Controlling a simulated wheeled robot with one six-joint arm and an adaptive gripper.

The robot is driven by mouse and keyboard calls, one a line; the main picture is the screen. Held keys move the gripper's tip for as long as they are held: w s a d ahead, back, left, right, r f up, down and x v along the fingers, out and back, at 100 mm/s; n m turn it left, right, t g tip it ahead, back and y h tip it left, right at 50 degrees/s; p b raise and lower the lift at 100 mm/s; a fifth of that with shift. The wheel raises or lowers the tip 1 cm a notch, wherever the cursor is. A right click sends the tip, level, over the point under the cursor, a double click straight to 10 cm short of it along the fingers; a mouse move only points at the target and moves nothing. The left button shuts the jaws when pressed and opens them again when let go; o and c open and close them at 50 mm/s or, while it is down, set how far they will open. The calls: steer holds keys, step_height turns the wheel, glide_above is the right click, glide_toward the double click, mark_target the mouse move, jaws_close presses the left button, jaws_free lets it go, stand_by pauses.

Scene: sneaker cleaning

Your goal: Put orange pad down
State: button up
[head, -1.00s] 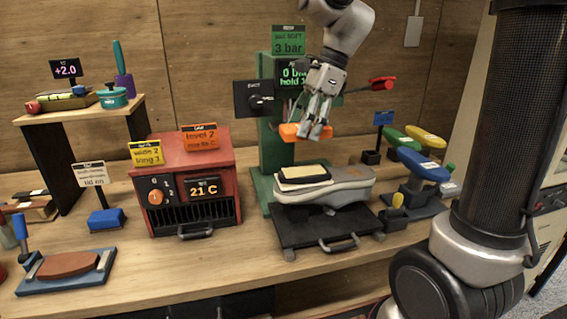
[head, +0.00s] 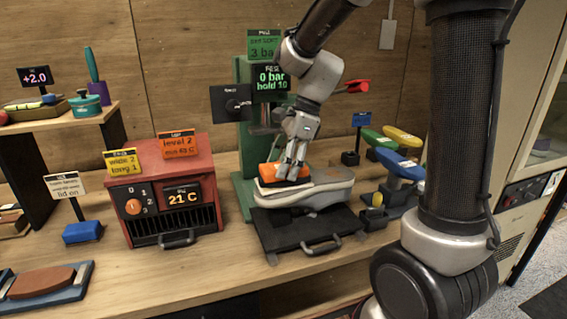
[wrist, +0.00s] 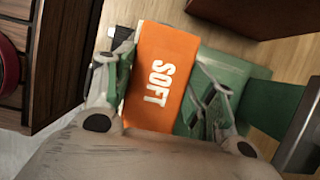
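The orange pad (head: 283,176), a flat block marked SOFT in the wrist view (wrist: 158,80), is between the fingers of my gripper (head: 290,171). In the wrist view my gripper (wrist: 163,75) has a finger against each side of the pad and looks shut on it. The form sits on the black tray (head: 290,238) of the green press (head: 243,135).
The red heater box (head: 170,190) stands to the left. Blue, green and yellow oval pads (head: 400,164) on stands are to the right. The press's screen (head: 271,78) and dark head (head: 265,129) are behind my gripper. Bare tabletop (head: 130,270) lies at the front left.

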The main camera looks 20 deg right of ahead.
steer(key=o, duration=0.4)
steer(key=v, duration=1.2)
steer(key=s+d+f+n+t+h, duration=0.1)
steer(key=s+d+n, duration=0.2)
steer(key=s+n, duration=0.3)
steer(key=s+d+f+n+t+h, duration=0.1)
steer(key=s+d+n+t+h, duration=0.1)
steer(key=s+n, duration=0.4)
steer(key=s+d+f+n+t+h, duration=0.1)
steer(key=s+d+n, duration=0.4)
steer(key=s+n, duration=0.1)
steer(key=shift+s+d+f+h, duration=0.1)
steer(key=shift+s+f+h, duration=0.25)
steer(key=shift+s, duration=0.15)
